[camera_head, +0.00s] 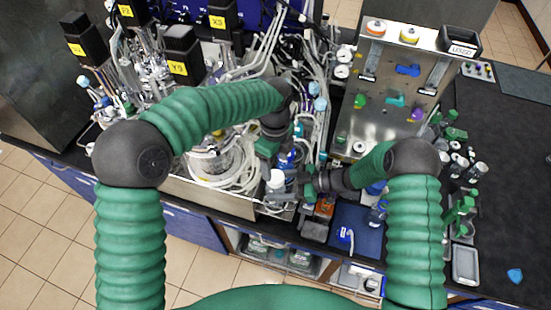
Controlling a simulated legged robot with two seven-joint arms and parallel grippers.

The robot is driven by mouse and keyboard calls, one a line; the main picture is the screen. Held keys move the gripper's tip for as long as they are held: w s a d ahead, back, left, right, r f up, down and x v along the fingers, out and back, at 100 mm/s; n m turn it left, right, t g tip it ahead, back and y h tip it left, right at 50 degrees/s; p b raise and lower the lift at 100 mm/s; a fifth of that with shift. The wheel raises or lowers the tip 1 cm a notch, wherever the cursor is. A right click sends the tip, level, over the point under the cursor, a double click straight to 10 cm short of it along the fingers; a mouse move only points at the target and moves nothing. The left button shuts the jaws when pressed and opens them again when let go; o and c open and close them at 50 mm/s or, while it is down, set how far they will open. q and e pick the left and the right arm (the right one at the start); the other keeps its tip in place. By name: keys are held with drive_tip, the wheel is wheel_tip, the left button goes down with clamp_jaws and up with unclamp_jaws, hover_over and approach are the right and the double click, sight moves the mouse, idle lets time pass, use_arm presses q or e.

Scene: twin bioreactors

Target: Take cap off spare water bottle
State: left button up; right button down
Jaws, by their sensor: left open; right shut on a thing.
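A small bottle (275,190) with a white cap (277,176) stands upright near the bench's front edge, left of centre. I take it to be the spare water bottle. My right gripper (294,183) reaches in from the right and is shut on the bottle's side; its fingers are small and dark here. My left gripper (276,162) is open and points down just above the white cap. Whether its fingers touch the cap I cannot tell. The cap appears to be on the bottle.
A crowded bioreactor with coiled tubing (225,178) stands left of the grippers. A steel panel (385,118) rises at the back right. A blue mat (368,243) lies front right. A grey tray (465,264) and a blue object (515,275) lie on the black bench, with free room at far right.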

sight(276, 176)
use_arm(q)
drive_tip(key=shift+w+a+r+m, duration=0.15)
drive_tip(key=shift+r+m, duration=0.2)
drive_tip(key=shift+m, duration=0.25)
drive_tip(key=shift+f, duration=0.15)
use_arm(e)
drive_tip(key=shift+a, duration=0.1)
use_arm(q)
drive_tip(key=f, duration=0.7)
drive_tip(key=shift+d+f, duration=0.25)
drive_tip(key=shift+c, duration=0.2)
